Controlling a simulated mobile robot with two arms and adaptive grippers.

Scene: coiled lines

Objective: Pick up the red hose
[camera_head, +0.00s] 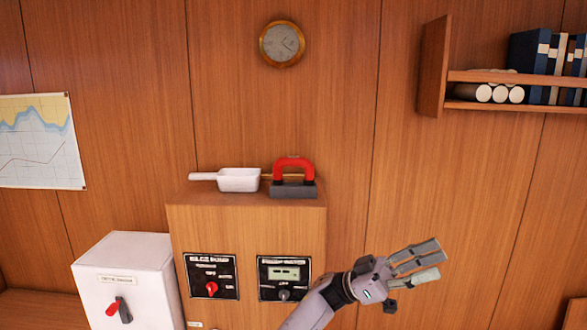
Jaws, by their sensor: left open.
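I see no red hose in the head view. My left gripper (419,261) is open and empty at the lower right of the picture, with its fingers pointing right, in front of the wood-panelled wall. It is to the right of the wooden cabinet and touches nothing that I can make out. My right gripper is not in view.
On the wooden cabinet (247,218) lie a white scoop (239,180) and a grey block with a red handle (293,168). Left of it stands a white box (128,275) with a red switch. A shelf (520,77) with books and rolls hangs upper right.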

